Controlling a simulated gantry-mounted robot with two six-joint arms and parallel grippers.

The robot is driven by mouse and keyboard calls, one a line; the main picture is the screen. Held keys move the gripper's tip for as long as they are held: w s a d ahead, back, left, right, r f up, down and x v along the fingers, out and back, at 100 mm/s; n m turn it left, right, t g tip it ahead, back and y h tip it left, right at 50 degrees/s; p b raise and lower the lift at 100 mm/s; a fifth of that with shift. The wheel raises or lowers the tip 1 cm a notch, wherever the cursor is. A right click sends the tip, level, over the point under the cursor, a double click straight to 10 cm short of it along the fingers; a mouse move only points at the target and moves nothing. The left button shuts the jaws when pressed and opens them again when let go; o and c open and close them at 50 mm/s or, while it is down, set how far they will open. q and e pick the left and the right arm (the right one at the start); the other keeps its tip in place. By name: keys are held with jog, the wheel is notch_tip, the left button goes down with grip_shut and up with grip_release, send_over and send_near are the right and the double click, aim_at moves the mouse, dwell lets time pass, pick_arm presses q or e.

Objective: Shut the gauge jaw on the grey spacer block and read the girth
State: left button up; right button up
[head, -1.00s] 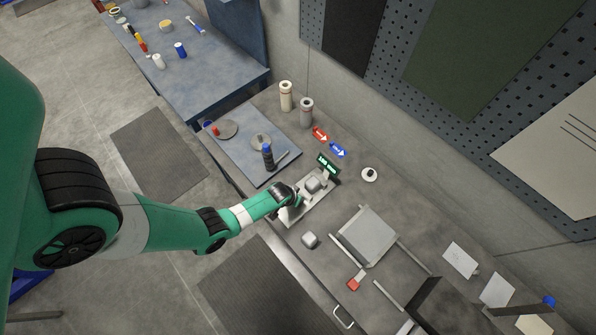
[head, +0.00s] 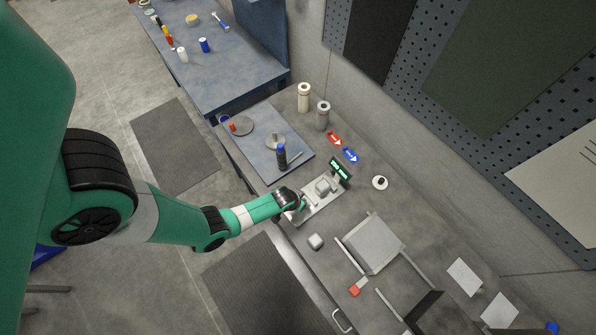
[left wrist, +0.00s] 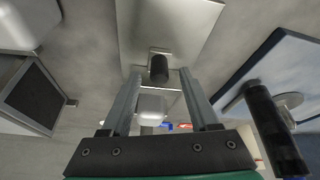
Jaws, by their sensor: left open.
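The gauge (head: 312,208) is a pale plate on the bench with a small green-lit display (head: 341,172) at its far end; its digits are too small to read. A grey block (head: 323,186) sits on the gauge; a pale block, probably the same one, shows between my fingers in the left wrist view (left wrist: 151,104). A dark knob (left wrist: 159,68) stands between my fingertips. My left gripper (head: 298,205) is at the near end of the gauge, its fingers (left wrist: 159,76) apart on either side of the knob. Contact with the knob cannot be told. My right gripper is out of view.
Another grey block (head: 316,242) lies on the bench in front of the gauge. A dark bottle with a blue top (head: 281,155) stands on the blue mat (head: 257,123) behind. A grey tray (head: 372,244) and a red-tipped item (head: 356,288) lie to the right.

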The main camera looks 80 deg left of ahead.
pick_arm(q)
jog(key=p+v, duration=0.5)
jog(key=v, duration=0.5)
jog(key=shift+r, duration=0.35)
jog(key=shift+s+d, duration=0.1)
